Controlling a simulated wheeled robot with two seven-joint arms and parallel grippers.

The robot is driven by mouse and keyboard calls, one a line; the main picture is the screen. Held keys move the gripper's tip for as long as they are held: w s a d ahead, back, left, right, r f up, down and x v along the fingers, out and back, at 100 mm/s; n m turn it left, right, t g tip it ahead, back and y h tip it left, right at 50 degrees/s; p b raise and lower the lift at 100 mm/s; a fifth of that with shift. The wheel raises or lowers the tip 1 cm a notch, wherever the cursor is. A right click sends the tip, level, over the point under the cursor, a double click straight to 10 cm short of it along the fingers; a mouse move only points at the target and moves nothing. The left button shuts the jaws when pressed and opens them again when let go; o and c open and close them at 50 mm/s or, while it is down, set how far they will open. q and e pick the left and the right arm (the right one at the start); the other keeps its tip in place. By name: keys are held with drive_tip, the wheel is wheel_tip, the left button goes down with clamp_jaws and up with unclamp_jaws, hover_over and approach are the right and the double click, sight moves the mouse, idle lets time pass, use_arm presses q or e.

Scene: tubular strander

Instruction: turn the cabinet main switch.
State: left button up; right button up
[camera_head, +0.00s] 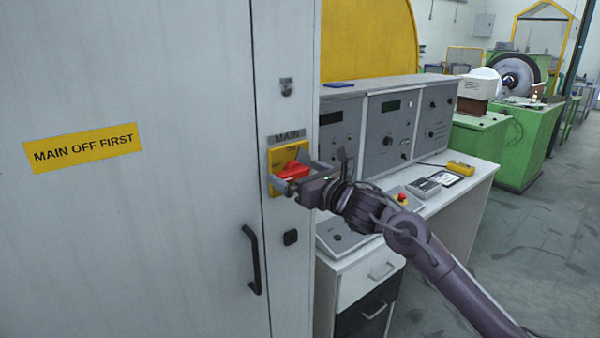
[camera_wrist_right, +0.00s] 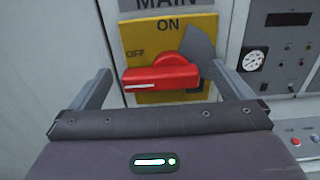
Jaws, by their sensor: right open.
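The cabinet main switch is a red rotary handle (camera_head: 293,171) on a yellow plate (camera_head: 290,152), under a "MAIN" label on the grey cabinet. In the right wrist view the red handle (camera_wrist_right: 161,78) lies almost level, its white-marked end to the left, below "OFF"; "ON" is at the top of the yellow plate (camera_wrist_right: 145,35). My right gripper (camera_head: 290,176) is open, with one finger on each side of the handle. Contact cannot be told. My left gripper is not in view.
The cabinet door (camera_head: 130,230) has a black pull handle (camera_head: 252,260) below the switch and a "MAIN OFF FIRST" sign (camera_head: 83,148). A control desk (camera_head: 385,125) with a red button (camera_head: 402,197) stands close to the right. Open floor (camera_head: 540,250) lies further right.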

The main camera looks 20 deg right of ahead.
drive_tip(key=shift+c, duration=0.3)
drive_tip(key=c, duration=0.9)
drive_tip(key=shift+c, duration=0.2)
drive_tip(key=shift+m, duration=0.3)
drive_tip(key=m+b, duration=0.1)
drive_tip(key=m, duration=0.1)
drive_tip(key=shift+d+r+m, duration=0.1)
drive_tip(key=shift+d+m, duration=0.05)
drive_tip(key=shift+m, duration=0.25)
drive_tip(key=m, duration=0.1)
drive_tip(key=m+b, duration=0.1)
drive_tip(key=m, duration=0.1)
drive_tip(key=shift+w+d+r+m, duration=0.1)
drive_tip(key=shift+d+r+m, duration=0.1)
drive_tip(key=shift+m, duration=0.1)
drive_tip(key=m, duration=0.5)
drive_tip(key=shift+w+d, duration=0.15)
drive_tip(key=shift+d, duration=0.25)
drive_tip(key=m, duration=0.5)
drive_tip(key=shift+w+d+f+m, duration=0.1)
drive_tip(key=shift+d+f+m, duration=0.05)
drive_tip(key=shift+d+m, duration=0.2)
drive_tip(key=shift+m, duration=0.25)
